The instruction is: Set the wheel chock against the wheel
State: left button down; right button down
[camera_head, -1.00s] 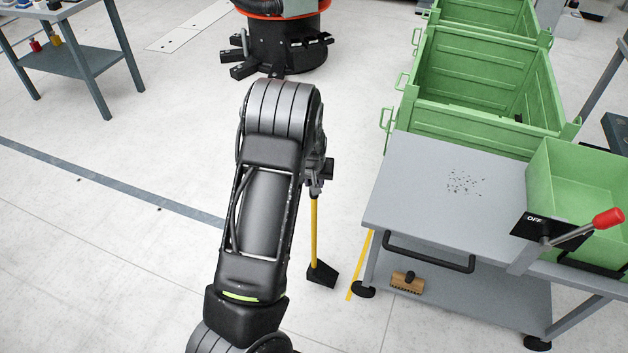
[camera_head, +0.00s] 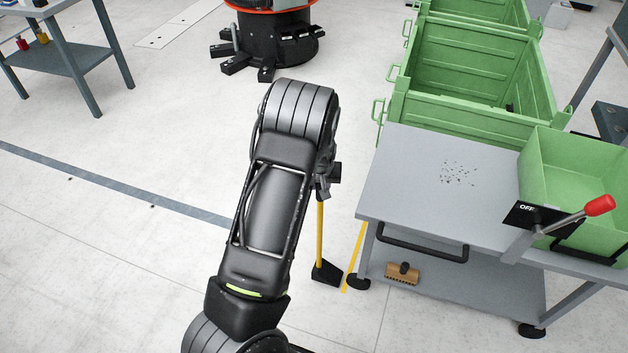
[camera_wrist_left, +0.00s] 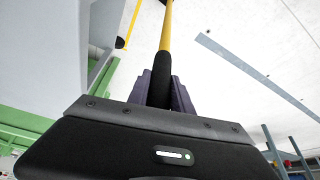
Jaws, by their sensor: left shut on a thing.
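The wheel chock (camera_head: 327,274) is a black wedge at the foot of a long yellow handle (camera_head: 319,230). It is at floor level just left of the cart's black front-left wheel (camera_head: 359,283), with a small gap between them in the head view. My left gripper (camera_head: 324,187) is at the top of the handle, partly hidden behind my arm. In the left wrist view its fingers (camera_wrist_left: 160,92) are shut on the handle's black grip (camera_wrist_left: 161,72). The handle is nearly upright. I cannot tell whether the chock touches the floor. My right gripper is not in view.
The grey cart (camera_head: 400,190) carries a green bin (camera_head: 570,185) and a red-knobbed lever (camera_head: 598,206). A brush (camera_head: 403,273) lies on its lower shelf. A yellow floor strip (camera_head: 353,258) runs between chock and wheel. Green crates (camera_head: 450,123) stand behind.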

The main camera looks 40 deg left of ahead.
pick_arm(q)
jog(key=shift+w+d+f+b, duration=0.4)
jog(key=shift+d+f+b, duration=0.1)
jog(key=shift+d+f, duration=0.3)
jog(key=c, duration=1.1)
grip_release()
jog(key=shift+s, duration=0.1)
jog(key=shift+o, duration=0.2)
jog(key=p+v, duration=0.1)
jog(key=v, duration=0.6)
jog(key=shift+s+d+r, duration=0.2)
jog(key=shift+r, duration=0.15)
